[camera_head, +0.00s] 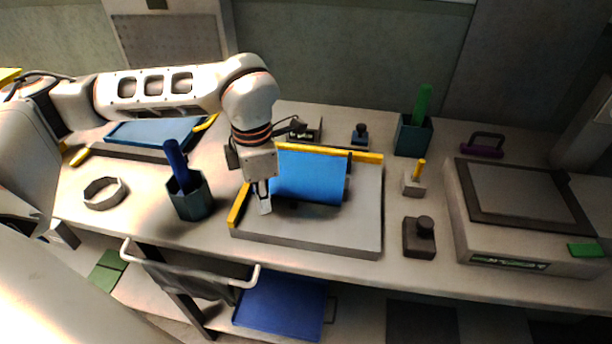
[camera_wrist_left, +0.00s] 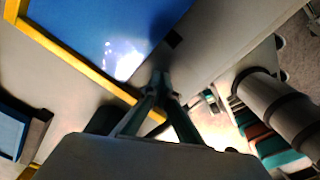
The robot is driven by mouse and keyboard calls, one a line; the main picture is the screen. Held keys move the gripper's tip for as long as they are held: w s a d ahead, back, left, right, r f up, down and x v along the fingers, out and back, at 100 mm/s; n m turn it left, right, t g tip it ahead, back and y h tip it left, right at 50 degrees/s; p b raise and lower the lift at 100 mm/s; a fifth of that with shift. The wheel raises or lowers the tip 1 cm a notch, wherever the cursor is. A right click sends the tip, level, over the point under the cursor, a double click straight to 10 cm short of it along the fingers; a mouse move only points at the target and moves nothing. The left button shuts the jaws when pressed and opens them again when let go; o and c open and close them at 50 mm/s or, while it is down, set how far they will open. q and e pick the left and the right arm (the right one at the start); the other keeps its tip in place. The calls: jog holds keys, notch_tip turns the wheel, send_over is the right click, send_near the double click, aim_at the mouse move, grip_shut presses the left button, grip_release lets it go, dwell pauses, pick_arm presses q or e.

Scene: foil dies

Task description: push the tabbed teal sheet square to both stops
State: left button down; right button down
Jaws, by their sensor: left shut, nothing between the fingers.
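The sheet (camera_head: 308,178) looks bright blue and lies on a grey plate (camera_head: 330,236) in the head view. A yellow stop (camera_head: 364,157) runs along the plate's back and another yellow stop (camera_head: 239,206) along its left side. The sheet (camera_wrist_left: 95,30) lies close inside the yellow stop (camera_wrist_left: 90,73); contact is unclear. My right gripper is out of view.
A dark teal cup (camera_head: 191,201) with a blue stick stands left of the plate, beside a grey ring (camera_head: 104,194). A knobbed dark block (camera_head: 418,238) and a scale-like box (camera_head: 520,238) stand at the right. Another blue sheet (camera_head: 152,133) lies back left.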

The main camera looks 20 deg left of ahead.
pick_arm(q)
jog(key=shift+w, duration=0.1)
jog(key=shift+w+a, duration=0.15)
jog(key=shift+w, duration=0.4)
jog(key=shift+w+a, duration=0.15)
jog(key=shift+w, duration=0.4)
jog(key=shift+s, duration=0.15)
jog(key=shift+s+d+r+p, duration=0.15)
jog(key=shift+s+p, duration=0.15)
jog(key=shift+s, duration=0.15)
notch_tip(320, 180, up, 5)
jog(key=p, duration=0.3)
jog(key=shift+p, duration=0.35)
notch_tip(320, 180, up, 3)
jog(key=shift+f+p, duration=0.15)
jog(key=shift+p, duration=0.85)
